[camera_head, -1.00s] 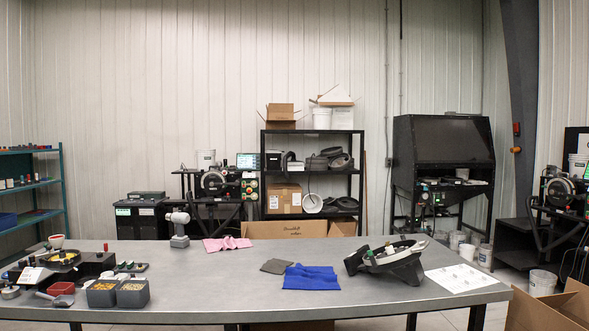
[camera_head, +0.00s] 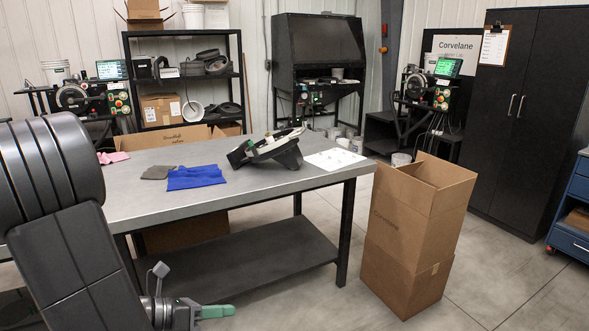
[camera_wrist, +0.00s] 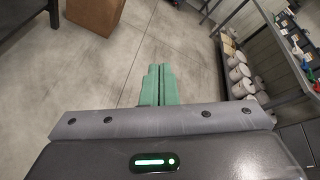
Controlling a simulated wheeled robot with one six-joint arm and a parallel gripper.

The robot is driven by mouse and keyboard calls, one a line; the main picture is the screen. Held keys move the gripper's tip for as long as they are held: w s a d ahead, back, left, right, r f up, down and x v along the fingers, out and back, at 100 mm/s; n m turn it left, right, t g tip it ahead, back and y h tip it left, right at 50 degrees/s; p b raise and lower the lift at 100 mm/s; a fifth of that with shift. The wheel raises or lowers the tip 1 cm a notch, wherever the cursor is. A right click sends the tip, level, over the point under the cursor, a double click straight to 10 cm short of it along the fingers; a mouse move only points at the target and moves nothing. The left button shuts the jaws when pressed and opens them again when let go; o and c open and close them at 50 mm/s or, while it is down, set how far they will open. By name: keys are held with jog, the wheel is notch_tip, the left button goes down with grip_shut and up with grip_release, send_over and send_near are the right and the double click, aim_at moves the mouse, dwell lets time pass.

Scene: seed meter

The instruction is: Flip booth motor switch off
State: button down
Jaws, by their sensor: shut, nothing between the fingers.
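The black booth (camera_head: 318,45) with its sloped dark hood stands against the back wall, beyond the workbench, in the head view. A small control box (camera_head: 303,96) with tiny coloured parts sits at its lower front left. The motor switch is too small to make out there, and its position cannot be told. My gripper (camera_head: 218,311) is low at the bottom left of the head view, well away from the booth. Its green fingers (camera_wrist: 157,86) are together and empty in the wrist view, pointing over bare floor.
The workbench (camera_head: 130,207) lies between me and the booth, holding a blue cloth (camera_head: 197,178) and a dark device (camera_head: 265,150). Stacked cardboard boxes (camera_head: 405,275) stand off its right end. A black cabinet (camera_head: 525,120) is at right. Floor right of the boxes is clear.

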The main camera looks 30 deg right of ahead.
jog(key=w+a+f+n+t+b, duration=0.1)
jog(key=w+a+f+n+t, duration=0.4)
jog(key=a+n, duration=0.4)
jog(key=w+a+f+n+t+b, duration=0.2)
jog(key=w+a+f+n+t, duration=0.2)
jog(key=w+a+n+t, duration=0.4)
jog(key=shift+a+f+n+t+y, duration=0.35)
jog(key=shift+a+n, duration=0.5)
jog(key=shift+n, duration=0.25)
jog(key=shift+w, duration=0.1)
jog(key=shift+w+d, duration=0.1)
jog(key=shift+d, duration=0.5)
